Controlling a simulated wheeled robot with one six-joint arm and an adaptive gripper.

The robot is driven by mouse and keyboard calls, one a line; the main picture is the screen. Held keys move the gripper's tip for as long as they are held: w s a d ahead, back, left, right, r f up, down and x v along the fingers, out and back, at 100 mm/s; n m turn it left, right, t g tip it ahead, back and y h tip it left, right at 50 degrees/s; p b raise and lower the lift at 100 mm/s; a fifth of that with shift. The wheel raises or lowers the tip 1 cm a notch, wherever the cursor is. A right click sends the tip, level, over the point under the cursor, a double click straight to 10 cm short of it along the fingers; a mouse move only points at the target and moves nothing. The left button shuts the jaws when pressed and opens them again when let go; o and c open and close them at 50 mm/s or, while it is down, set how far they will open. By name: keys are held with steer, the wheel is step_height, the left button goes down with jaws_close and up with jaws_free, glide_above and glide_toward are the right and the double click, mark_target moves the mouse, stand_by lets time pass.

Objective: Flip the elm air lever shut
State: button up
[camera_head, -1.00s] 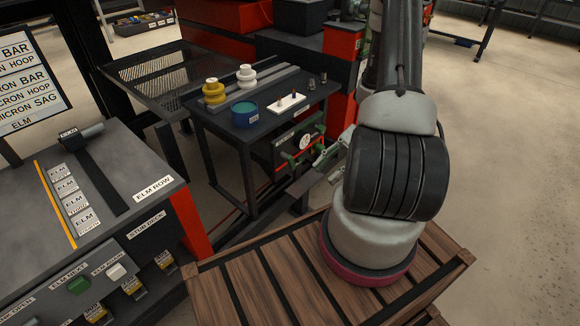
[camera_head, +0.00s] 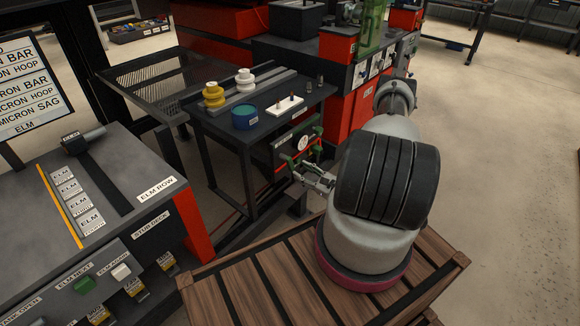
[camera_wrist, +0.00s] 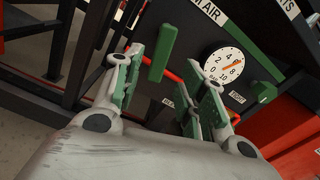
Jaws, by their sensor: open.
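A green lever (camera_wrist: 161,53) hangs from a red pipe on a dark panel, under a label ending in AIR (camera_wrist: 206,11); the rest of the label is cut off. My gripper (camera_wrist: 167,75) is open and empty, its two green-padded fingers on either side of the lever's lower end in the wrist view. I cannot tell whether they touch it. In the head view my gripper (camera_head: 308,177) is just in front of the panel (camera_head: 280,150) under the dark table, and its fingertips are small there.
A round gauge (camera_wrist: 222,63) sits right of the lever, with a second green handle (camera_wrist: 263,91) beyond it. The table (camera_head: 275,120) above carries yellow and white spools, a blue tin and a white plate. A wooden slatted platform (camera_head: 240,290) lies below my arm.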

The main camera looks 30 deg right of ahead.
mark_target(292, 166)
steer(key=x, duration=0.7)
steer(key=shift+s, duration=0.1)
jaws_close()
